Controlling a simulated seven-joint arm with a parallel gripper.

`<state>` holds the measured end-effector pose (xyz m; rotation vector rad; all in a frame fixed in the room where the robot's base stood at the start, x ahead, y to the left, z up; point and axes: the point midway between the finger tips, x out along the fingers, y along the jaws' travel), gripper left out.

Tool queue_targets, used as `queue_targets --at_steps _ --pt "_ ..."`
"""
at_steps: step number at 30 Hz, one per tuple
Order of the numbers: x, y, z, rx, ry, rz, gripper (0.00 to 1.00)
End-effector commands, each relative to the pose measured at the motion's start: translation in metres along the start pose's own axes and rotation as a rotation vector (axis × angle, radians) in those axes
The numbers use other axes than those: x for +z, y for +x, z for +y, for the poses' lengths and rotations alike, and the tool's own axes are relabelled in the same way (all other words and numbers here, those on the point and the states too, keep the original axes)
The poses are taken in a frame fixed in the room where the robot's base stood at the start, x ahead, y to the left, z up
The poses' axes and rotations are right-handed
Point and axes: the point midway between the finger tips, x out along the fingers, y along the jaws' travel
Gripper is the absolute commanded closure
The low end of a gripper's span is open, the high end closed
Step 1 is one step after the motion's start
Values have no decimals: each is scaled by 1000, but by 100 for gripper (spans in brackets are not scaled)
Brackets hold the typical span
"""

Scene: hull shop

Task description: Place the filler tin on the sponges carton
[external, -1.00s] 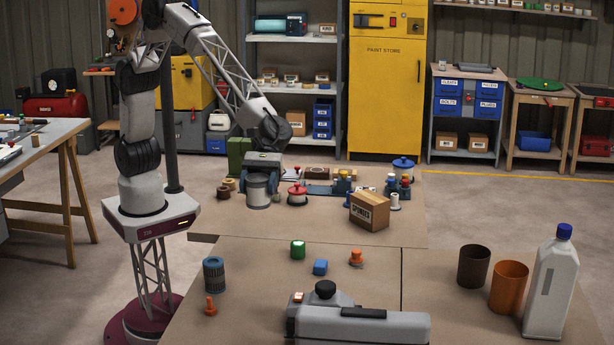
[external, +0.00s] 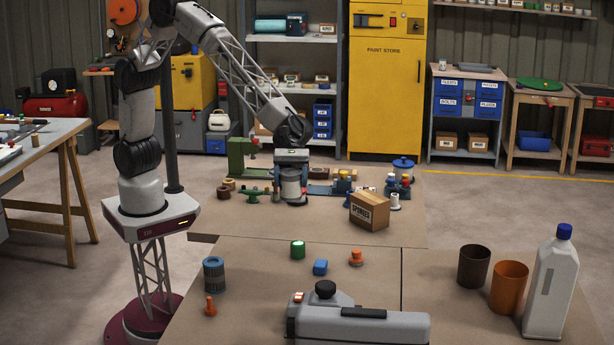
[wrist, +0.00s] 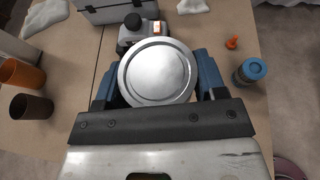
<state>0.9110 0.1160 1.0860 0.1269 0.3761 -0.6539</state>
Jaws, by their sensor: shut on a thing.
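The filler tin (external: 291,188), a grey metal cylinder, is held upright by my gripper (external: 291,176) over the far bench. In the wrist view its round silver lid (wrist: 157,72) fills the space between the blue fingers, which are shut on its sides. The sponges carton (external: 369,211), a brown box with a printed label, stands on the far bench to the right of the tin and a little nearer the camera. A clear gap separates the two. The carton does not show in the wrist view.
A white spool-like piece (external: 395,201) and a blue-lidded pot (external: 403,166) stand close to the carton's right and back. Brown rolls (external: 225,188) and a green piece (external: 251,195) lie left of the tin. The bench in front of the tin is clear.

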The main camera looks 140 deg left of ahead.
Motion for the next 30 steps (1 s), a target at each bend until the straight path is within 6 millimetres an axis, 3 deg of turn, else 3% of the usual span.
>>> queue_targets --at_steps 15,30 --pt "-87 -119 62 166 -70 -2 69" --pt "-170 -234 92 327 -135 -1 69"
